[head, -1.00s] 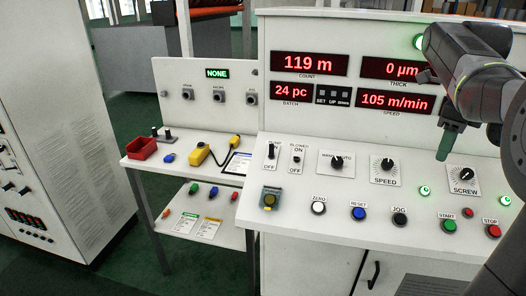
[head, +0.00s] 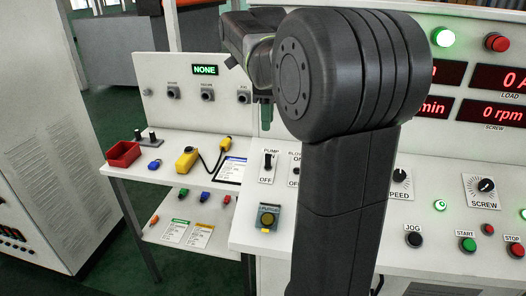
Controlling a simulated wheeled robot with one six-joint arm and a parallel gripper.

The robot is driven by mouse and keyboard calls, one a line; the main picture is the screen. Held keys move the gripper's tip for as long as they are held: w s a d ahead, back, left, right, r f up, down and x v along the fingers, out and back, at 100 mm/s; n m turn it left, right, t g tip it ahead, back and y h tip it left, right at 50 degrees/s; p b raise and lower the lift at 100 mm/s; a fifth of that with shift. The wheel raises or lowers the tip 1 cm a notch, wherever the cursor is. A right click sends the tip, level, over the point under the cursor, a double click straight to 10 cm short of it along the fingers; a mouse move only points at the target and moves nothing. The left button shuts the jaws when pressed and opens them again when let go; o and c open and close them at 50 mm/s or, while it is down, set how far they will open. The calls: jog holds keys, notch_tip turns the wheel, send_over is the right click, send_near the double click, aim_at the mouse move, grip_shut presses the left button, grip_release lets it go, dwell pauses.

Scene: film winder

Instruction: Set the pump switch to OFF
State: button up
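The pump switch (head: 268,161) is a small black lever on a white plate at the left end of the console's sloped panel, with PUMP above it and OFF below. Its lever appears to point up, away from the OFF label, though it is small. My gripper (head: 265,117) hangs pointing down, above the pump switch in the picture and apart from it. Its dark green fingers show as one narrow shape, so I cannot see a gap. My large dark arm covers the middle of the console, including most of the blower switch plate beside the pump switch.
The SPEED knob (head: 399,176), SCREW knob (head: 486,184) and START button (head: 467,244) are right of my arm. A side table on the left holds a red bin (head: 123,154) and a yellow pendant (head: 187,160).

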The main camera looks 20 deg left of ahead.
aim_at(269, 156)
jog(key=f, duration=1.1)
jog(key=shift+d+f, duration=0.25)
jog(key=shift+f, duration=0.1)
grip_shut()
